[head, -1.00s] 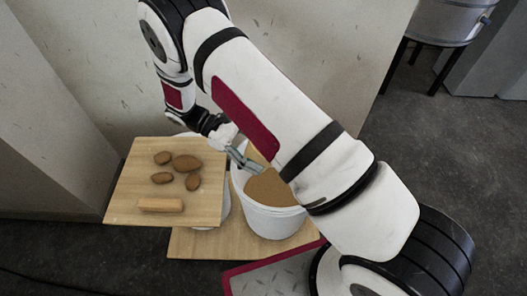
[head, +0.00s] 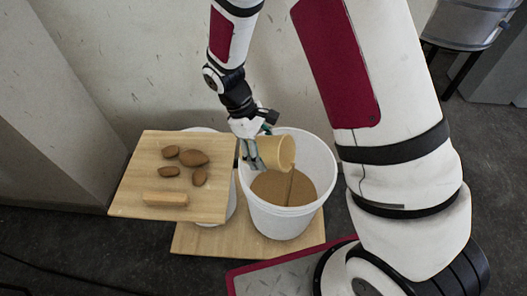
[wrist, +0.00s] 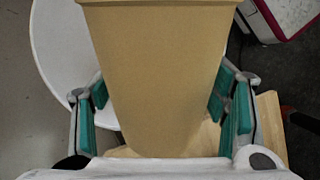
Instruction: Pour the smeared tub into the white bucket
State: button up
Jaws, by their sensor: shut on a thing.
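My gripper (head: 253,150) is shut on a tan tub (head: 277,152) and holds it tipped over the white bucket (head: 318,163). A brown stream runs from the tub's mouth down into the bucket. Brown contents (head: 270,188) lie inside the bucket, well below its rim. In the wrist view the tub (wrist: 158,80) fills the middle, between the teal finger pads (wrist: 160,112). The tub's inside is hidden in both views, and I cannot see smears on it.
A wooden board (head: 140,178) on the left holds several brown lumps and a small tan block (head: 165,199). It rests on another white bucket (head: 222,215). A lower wooden board (head: 205,240) lies under the buckets. A metal vessel (head: 465,22) stands at the back right.

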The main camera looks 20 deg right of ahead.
jog(key=t+y+b, duration=0.1)
jog(key=d+f+t+y, duration=0.1)
jog(key=shift+s+f+y+b, duration=0.15)
jog(key=shift+s+y+b, duration=0.2)
jog(key=shift+y, duration=0.05)
jog(key=shift+s+d+t, duration=0.1)
jog(key=shift+t, duration=0.2)
jog(key=shift+s+d+r+t+y+p, duration=0.2)
jog(key=shift+r+t+y+p, duration=0.25)
jog(key=shift+y+p, duration=0.25)
jog(key=shift+s+d+r+t+y+p, duration=0.2)
jog(key=shift+r+t+y+p, duration=0.2)
jog(key=shift+y+p, duration=0.25)
jog(key=shift+s+d+r+t+y+p, duration=0.15)
jog(key=shift+d+t+y+p, duration=0.2)
jog(key=shift+p, duration=0.35)
jog(key=shift+s+d+r+t+y+p, duration=0.15)
jog(key=shift+t+y+p, duration=0.2)
jog(key=shift+p, duration=0.3)
dwell(0.4)
